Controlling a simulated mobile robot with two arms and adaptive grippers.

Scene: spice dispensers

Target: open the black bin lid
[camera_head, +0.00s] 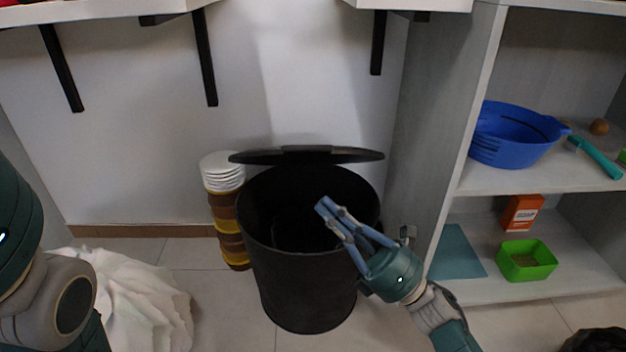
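The black bin (305,290) stands on the tiled floor in the middle of the head view. Its black lid (307,155) is raised at the back of the rim, seen nearly edge-on, and the bin's mouth is uncovered. The inside is dark. My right gripper (331,207) comes in from the lower right. Its blue fingers reach over the right part of the bin's mouth, with their tips together and nothing seen between them. The gripper appears apart from the lid. My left arm shows at the left edge; its gripper is out of view.
A stack of cups with white lids (222,172) stands left of the bin. A crumpled white bag (135,300) lies at lower left. A grey shelf unit (425,150) rises close on the right, holding a blue basin (515,135) and a green box (526,262).

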